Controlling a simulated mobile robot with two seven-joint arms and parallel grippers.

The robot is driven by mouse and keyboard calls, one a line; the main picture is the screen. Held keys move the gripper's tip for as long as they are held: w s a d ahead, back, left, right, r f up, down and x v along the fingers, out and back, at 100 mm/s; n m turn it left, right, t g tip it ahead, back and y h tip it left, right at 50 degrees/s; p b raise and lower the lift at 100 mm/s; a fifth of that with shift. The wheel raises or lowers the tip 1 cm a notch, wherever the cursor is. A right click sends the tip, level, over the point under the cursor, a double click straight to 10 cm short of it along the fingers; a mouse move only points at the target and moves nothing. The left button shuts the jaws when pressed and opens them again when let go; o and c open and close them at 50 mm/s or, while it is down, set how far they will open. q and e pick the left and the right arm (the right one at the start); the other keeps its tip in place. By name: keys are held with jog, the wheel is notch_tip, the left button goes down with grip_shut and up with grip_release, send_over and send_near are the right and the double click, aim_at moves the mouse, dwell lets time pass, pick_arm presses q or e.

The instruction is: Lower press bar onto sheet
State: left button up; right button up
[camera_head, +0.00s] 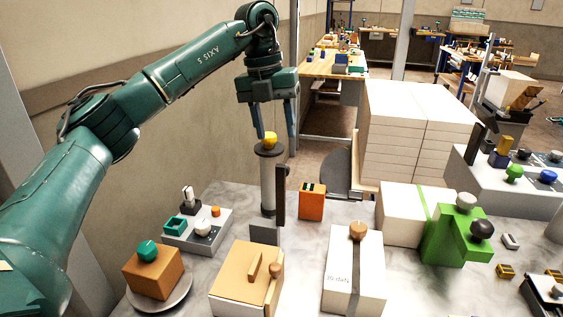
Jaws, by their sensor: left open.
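My left gripper (274,142) points down with its two fingers apart, over a yellow knob (270,139) that sits between the fingertips. The knob tops a grey upright post (268,185) with a dark round cap. A dark vertical bar (281,195) stands against the post's right side, and a grey plate (265,234) is at its foot. I cannot tell which part is the press bar, and no sheet can be made out clearly. Whether the fingers touch the knob cannot be told. My right gripper is not in view.
An orange block (312,203) stands right of the post. In front are a tan box (244,284), a white ream with a wooden knob (353,275) and an orange box with a teal knob (153,272). A green fixture (450,235) and tall white stack (417,130) stand right.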

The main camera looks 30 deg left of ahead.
pick_arm(q)
send_over(282, 193)
jog(key=w+a, duration=0.2)
jog(key=w, duration=0.1)
jog(key=f, duration=0.9)
jog(key=shift+s+d+p, duration=0.2)
jog(key=shift+d+p, duration=0.05)
jog(key=shift+p, duration=0.05)
jog(key=shift+c, duration=0.5)
grip_shut()
